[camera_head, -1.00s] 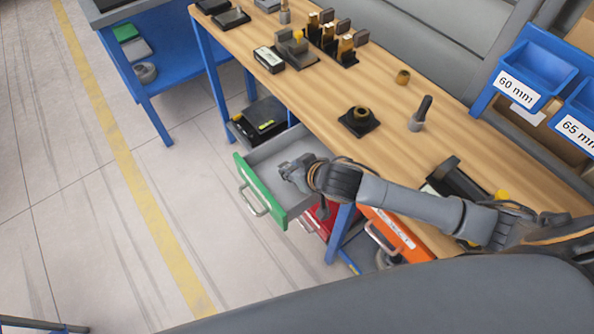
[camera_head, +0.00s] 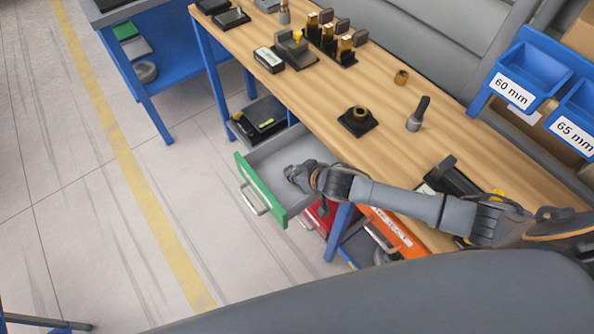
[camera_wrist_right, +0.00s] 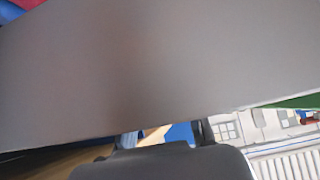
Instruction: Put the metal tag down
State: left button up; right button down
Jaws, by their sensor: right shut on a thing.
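The open drawer with a green front (camera_head: 262,190) sticks out from under the wooden workbench (camera_head: 330,105). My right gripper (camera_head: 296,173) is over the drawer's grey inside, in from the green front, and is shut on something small. The metal tag itself cannot be made out in either view; the gripper hides what it holds. In the right wrist view a plain grey surface (camera_wrist_right: 130,70) fills most of the picture, with a strip of green (camera_wrist_right: 300,101) at its right edge. My left gripper is not in view.
A red drawer (camera_head: 322,216) and an orange drawer (camera_head: 392,232) lie to the right, below my right arm. Black fixtures with brass parts (camera_head: 345,48) stand on the bench. The floor (camera_head: 90,230) left of the green front is clear.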

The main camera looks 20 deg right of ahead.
jog(key=shift+f, duration=0.1)
jog(key=c, duration=1.1)
grip_release()
jog(key=shift+o, duration=0.2)
jog(key=shift+f+b, duration=0.1)
jog(key=shift+b, duration=0.25)
jog(key=shift+s, duration=0.1)
jog(key=v, duration=1.3)
jog(key=shift+s+r+b, duration=0.15)
jog(key=shift+r+b, duration=0.15)
jog(key=shift+b, duration=0.15)
